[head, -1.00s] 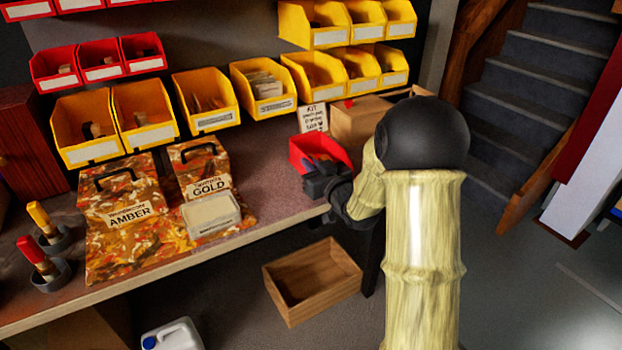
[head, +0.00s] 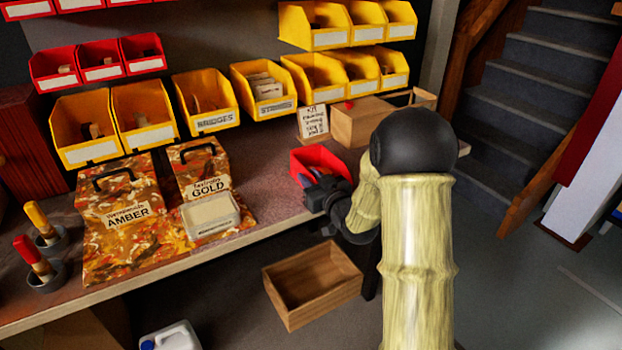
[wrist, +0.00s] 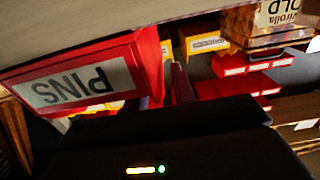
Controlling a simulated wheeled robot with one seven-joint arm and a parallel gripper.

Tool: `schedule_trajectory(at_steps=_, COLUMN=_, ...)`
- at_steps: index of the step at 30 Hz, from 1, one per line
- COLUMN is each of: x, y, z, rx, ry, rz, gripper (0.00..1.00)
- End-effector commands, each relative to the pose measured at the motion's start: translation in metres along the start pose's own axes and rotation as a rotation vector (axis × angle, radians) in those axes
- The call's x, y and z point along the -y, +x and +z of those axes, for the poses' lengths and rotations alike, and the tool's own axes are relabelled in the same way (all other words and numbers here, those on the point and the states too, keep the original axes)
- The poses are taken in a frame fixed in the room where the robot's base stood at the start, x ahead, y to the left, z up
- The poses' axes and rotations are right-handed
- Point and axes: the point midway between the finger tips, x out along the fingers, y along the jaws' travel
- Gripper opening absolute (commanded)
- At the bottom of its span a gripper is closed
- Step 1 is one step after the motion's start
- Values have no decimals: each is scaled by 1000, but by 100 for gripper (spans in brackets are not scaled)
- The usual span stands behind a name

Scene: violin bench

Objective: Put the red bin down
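The red bin (head: 322,158) is at the front right of the bench top, beside the small sign. Its white label reading PINS shows upside down in the wrist view, on the bin (wrist: 148,50). My gripper (head: 318,193) is at the bin's near side and appears shut on its wall. The fingers partly hide the bin in the head view. The bin's base is very close to the bench (head: 262,160); I cannot tell whether it touches.
A cardboard-coloured box (head: 362,124) and the handwritten sign (head: 313,122) stand just behind the bin. Amber (head: 122,200) and Gold (head: 203,172) cases are to the left. Yellow bins (head: 206,100) line the back. A wooden crate (head: 312,283) lies below the bench edge.

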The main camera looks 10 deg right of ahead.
Motion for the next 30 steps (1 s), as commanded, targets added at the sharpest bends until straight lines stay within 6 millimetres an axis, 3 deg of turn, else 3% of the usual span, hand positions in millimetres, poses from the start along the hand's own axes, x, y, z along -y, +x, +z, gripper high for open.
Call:
schedule_trajectory(at_steps=13, x=-1, y=-7, z=-3, rx=1, ry=0, rz=2, gripper=25)
schedule_trajectory(at_steps=30, x=-1, y=-108, z=-3, rx=2, ry=0, rz=3, gripper=25)
